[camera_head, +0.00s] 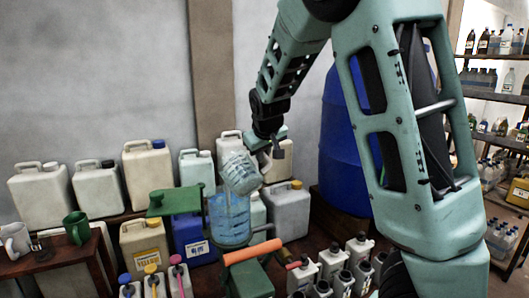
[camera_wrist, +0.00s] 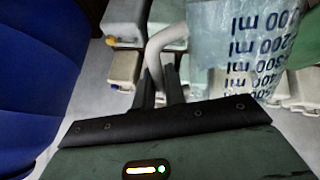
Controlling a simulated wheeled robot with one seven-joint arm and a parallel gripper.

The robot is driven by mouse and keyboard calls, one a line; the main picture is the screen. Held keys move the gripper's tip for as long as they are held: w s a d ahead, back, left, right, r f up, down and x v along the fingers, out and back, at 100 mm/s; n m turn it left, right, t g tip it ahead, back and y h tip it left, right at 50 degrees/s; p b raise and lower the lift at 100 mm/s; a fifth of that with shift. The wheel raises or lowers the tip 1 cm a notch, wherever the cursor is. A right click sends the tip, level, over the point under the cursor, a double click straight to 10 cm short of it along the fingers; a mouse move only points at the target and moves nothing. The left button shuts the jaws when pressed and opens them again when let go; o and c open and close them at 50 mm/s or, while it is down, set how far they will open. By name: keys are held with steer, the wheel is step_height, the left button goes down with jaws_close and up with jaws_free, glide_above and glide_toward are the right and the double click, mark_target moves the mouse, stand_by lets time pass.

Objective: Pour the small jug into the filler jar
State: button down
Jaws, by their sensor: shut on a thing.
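The small jug (camera_head: 241,172), clear with blue volume marks, is tilted in the air in the head view. Its marks show upside down in the wrist view (camera_wrist: 255,45). My gripper (camera_wrist: 160,85) is shut on the jug's pale handle (camera_wrist: 166,42). In the head view my gripper (camera_head: 266,158) is at the jug's right. A blue see-through jar (camera_head: 229,220), likely the filler jar, stands directly below the jug. The jug's lower end overlaps the jar's top in the picture. I cannot tell whether they touch or whether liquid is flowing.
A green plate (camera_head: 175,201) is left of the jar, and an orange-handled bar (camera_head: 252,252) is in front. Pale canisters (camera_head: 148,172) line the wall. A big blue drum (camera_head: 345,135) stands right. A small table (camera_head: 60,257) holds a green mug (camera_head: 77,228).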

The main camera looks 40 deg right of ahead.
steer(key=shift+w+r+p, duration=0.1)
steer(key=shift+w+p, duration=0.1)
steer(key=shift+p, duration=0.1)
steer(key=shift+w+g+p, duration=0.15)
steer(key=shift+g+p, duration=0.3)
steer(key=shift+g, duration=0.15)
steer(key=shift+w+g+p, duration=0.3)
steer(key=shift+g+p, duration=0.1)
steer(key=shift+p, duration=0.35)
steer(key=shift+w+f+n+g+p, duration=0.25)
steer(key=shift+w+n+g+p, duration=0.1)
steer(key=shift+g+p, duration=0.2)
steer(key=w+f+n+g, duration=0.1)
steer(key=w+g, duration=0.5)
steer(key=g, duration=0.1)
steer(key=shift+w, duration=0.4)
steer(key=shift+g, duration=0.35)
steer(key=shift+d, duration=0.1)
stand_by(1.4)
